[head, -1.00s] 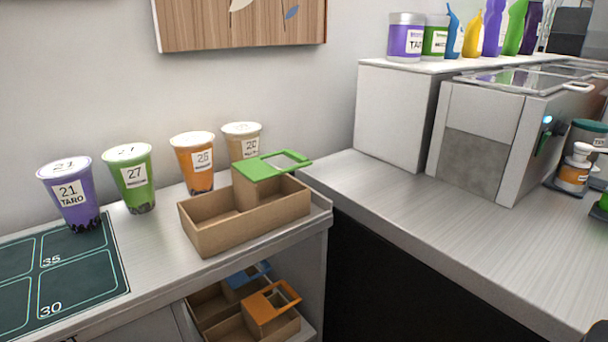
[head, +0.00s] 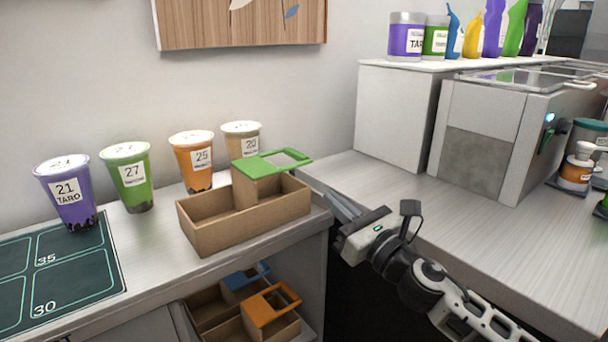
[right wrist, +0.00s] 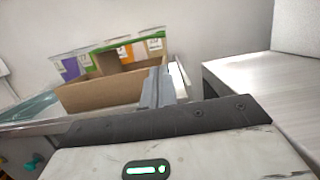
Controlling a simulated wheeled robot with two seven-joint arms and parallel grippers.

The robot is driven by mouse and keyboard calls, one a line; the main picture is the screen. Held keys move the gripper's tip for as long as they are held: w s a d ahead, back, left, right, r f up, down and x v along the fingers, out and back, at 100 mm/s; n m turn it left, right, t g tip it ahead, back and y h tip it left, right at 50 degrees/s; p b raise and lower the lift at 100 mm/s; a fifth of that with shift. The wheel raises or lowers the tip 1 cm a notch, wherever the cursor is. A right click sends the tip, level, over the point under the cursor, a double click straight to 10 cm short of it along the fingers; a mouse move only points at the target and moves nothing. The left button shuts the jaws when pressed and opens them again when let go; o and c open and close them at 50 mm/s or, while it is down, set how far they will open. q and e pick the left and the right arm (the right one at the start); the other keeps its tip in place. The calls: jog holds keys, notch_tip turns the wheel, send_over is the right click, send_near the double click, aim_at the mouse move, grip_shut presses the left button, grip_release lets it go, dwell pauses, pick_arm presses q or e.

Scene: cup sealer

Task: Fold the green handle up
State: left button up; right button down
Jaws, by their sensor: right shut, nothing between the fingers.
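The green handle (head: 271,163) lies folded flat on top of the brown cardboard carrier (head: 218,233), over its divider, and sticks out past the right end. The carrier stands on the left counter near its right edge. My right gripper (head: 339,204) is shut and empty, just right of the carrier and below the handle, apart from both. In the right wrist view the gripper fingers (right wrist: 158,88) are together in front of the carrier (right wrist: 100,91), with the green handle (right wrist: 90,48) beyond at the top. My left gripper is not in view.
Several sealed cups, such as the orange one (head: 194,164), stand behind and left of the carrier. More carriers with blue and orange handles (head: 270,305) sit on the shelf below. A gap separates the left counter from the right counter (head: 430,205), which holds a machine (head: 480,130).

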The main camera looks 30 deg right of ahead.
aim_at(303, 183)
jog(key=shift+w, duration=0.1)
jog(key=p+x, duration=0.2)
jog(key=x, duration=0.6)
jog(key=shift+w+r, duration=0.1)
jog(key=shift+w, duration=0.15)
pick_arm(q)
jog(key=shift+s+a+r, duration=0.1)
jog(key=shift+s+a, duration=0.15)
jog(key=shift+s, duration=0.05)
pick_arm(e)
jog(key=shift+w, duration=0.65)
pick_arm(q)
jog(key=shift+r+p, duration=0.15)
jog(key=shift+p, duration=0.15)
pick_arm(e)
jog(key=shift+r, duration=0.15)
